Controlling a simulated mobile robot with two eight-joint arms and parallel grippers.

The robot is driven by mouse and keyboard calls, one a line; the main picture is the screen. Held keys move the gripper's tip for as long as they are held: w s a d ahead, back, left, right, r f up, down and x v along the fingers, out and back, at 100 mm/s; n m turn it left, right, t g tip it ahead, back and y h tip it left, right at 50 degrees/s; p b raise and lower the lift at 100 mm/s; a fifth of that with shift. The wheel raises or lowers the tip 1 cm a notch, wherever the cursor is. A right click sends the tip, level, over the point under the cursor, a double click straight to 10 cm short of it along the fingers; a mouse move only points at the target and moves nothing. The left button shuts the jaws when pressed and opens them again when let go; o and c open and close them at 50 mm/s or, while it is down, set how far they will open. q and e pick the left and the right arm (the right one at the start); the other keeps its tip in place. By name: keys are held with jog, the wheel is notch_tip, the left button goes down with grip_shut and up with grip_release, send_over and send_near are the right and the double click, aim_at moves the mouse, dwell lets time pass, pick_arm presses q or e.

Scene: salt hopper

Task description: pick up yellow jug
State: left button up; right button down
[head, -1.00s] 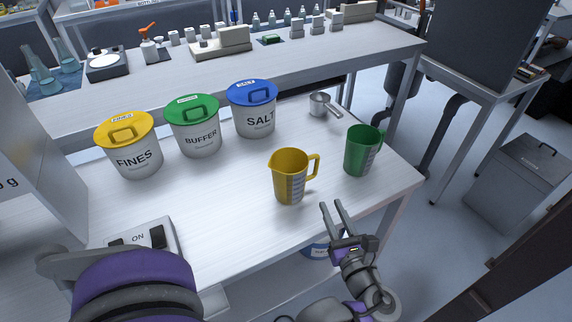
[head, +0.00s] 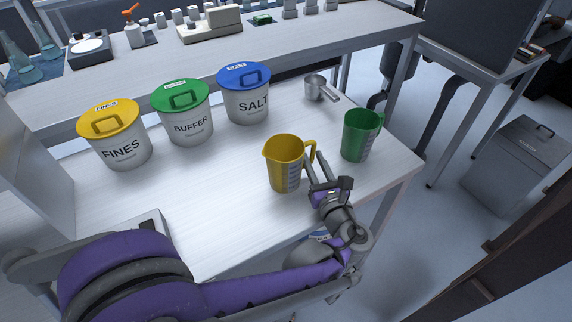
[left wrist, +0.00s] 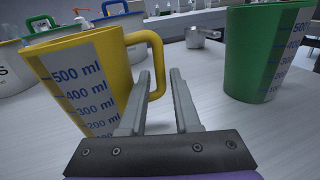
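The yellow jug (head: 284,165) stands upright on the white bench, its handle on the right side. In the left wrist view the yellow jug (left wrist: 85,85) fills the left, with its ml scale showing. My left gripper (head: 319,168) is at the handle side of the jug. In the left wrist view my left gripper (left wrist: 160,78) is open, and the handle shows between its two fingers, around or just beyond the tips; the exact depth is unclear. My right gripper is not in view.
A green jug (head: 361,136) stands close to the right of my left gripper. A metal scoop (head: 315,88) lies behind. Lidded FINES (head: 120,147), BUFFER (head: 190,125) and SALT (head: 247,104) tubs line the back. The bench middle is clear.

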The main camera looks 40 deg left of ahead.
pick_arm(q)
jog(key=shift+x, duration=0.9)
jog(key=shift+c, duration=0.3)
grip_shut()
dwell(0.4)
